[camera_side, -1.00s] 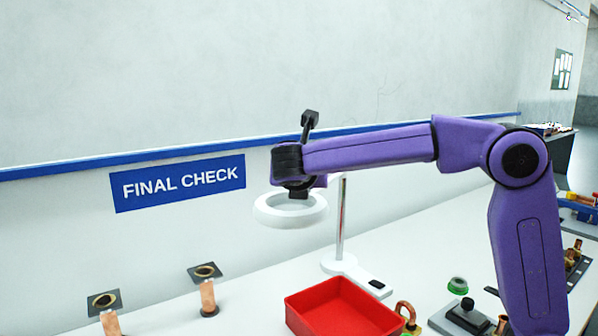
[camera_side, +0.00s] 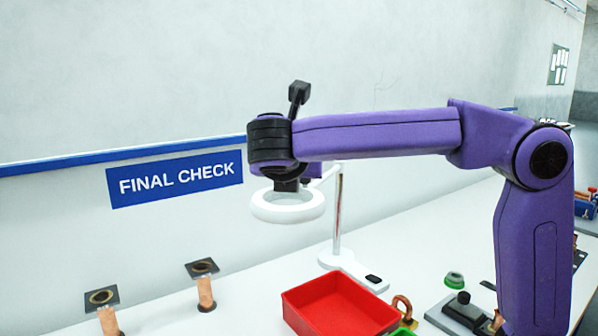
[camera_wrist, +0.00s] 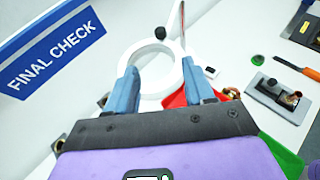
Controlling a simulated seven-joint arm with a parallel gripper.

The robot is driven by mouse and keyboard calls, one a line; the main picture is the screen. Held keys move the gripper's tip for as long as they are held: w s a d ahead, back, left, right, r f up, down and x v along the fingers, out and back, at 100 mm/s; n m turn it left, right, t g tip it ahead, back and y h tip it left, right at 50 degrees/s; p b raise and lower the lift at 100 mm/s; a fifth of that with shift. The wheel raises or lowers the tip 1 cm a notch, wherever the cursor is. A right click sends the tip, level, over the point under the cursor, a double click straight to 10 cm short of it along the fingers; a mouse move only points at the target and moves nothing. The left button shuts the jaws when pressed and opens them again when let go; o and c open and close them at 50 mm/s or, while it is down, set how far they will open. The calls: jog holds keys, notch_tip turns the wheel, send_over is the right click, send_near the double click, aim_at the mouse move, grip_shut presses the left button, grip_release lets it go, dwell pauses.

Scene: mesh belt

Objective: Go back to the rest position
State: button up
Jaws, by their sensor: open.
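My gripper shows in the wrist view (camera_wrist: 160,86) with its two blue-grey fingers spread wide and nothing between them. In the side view my wrist is raised above the table, near the white ring lamp (camera_side: 288,207); the fingers cannot be made out there. In the wrist view the ring lamp (camera_wrist: 148,72) lies beyond and between the fingertips; I cannot tell how close it is. A red tray (camera_side: 340,305) stands on the white table (camera_side: 408,232), below and to the right of my wrist.
Two copper posts with dark square tops (camera_side: 102,297) (camera_side: 202,267) stand at the left. A copper elbow (camera_side: 403,306) lies beside the tray. A grey fixture with a black knob (camera_side: 463,308) is at the right. The wall carries a FINAL CHECK sign (camera_side: 175,180).

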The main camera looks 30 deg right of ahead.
jog(key=s+d+f+m+g+y, duration=0.5)
jog(key=s+f, duration=0.4)
jog(key=f, duration=0.5)
jog(key=s+d+f+m+g+y, duration=0.1)
jog(key=s+d+f+m, duration=0.2)
jog(key=s, duration=0.4)
jog(key=s+d+f+m+g+y, duration=0.1)
jog(key=s+d+f+m+g, duration=0.1)
jog(key=s, duration=0.5)
jog(key=s+d+f+m+g+y, duration=0.2)
jog(key=s+d+f+m, duration=0.3)
jog(key=s+f, duration=0.2)
jog(key=shift+s+d, duration=0.4)
jog(key=shift+s, duration=0.05)
